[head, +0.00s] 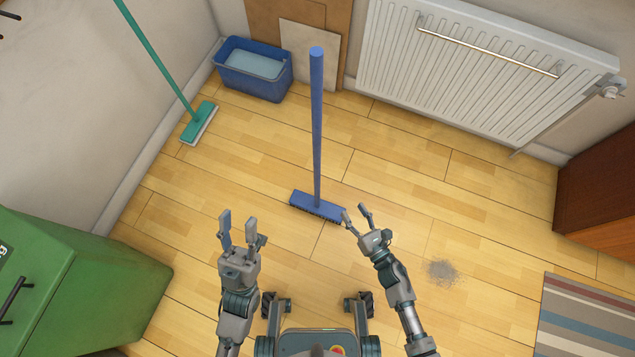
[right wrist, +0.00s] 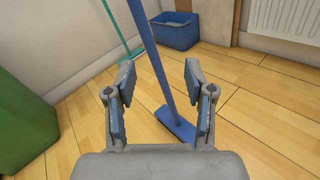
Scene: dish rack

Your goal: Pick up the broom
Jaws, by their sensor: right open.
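The blue broom (head: 317,130) stands upright on the wooden floor in the middle of the head view, its bristle head (head: 317,205) down on the boards. In the right wrist view the broom's handle (right wrist: 154,55) shows beyond and between my right gripper's fingers. My right gripper (head: 356,212) is open and empty, just right of the broom head in the head view. The right wrist view shows its two fingers (right wrist: 158,88) spread apart. My left gripper (head: 238,229) is open and empty, to the left of the broom and apart from it.
A green mop (head: 160,65) leans at the left wall. A blue bucket (head: 252,70) stands at the back, near a white radiator (head: 480,70). A green cabinet (head: 85,280) is at left. A grey dirt pile (head: 442,271) and a striped rug (head: 590,315) lie at right.

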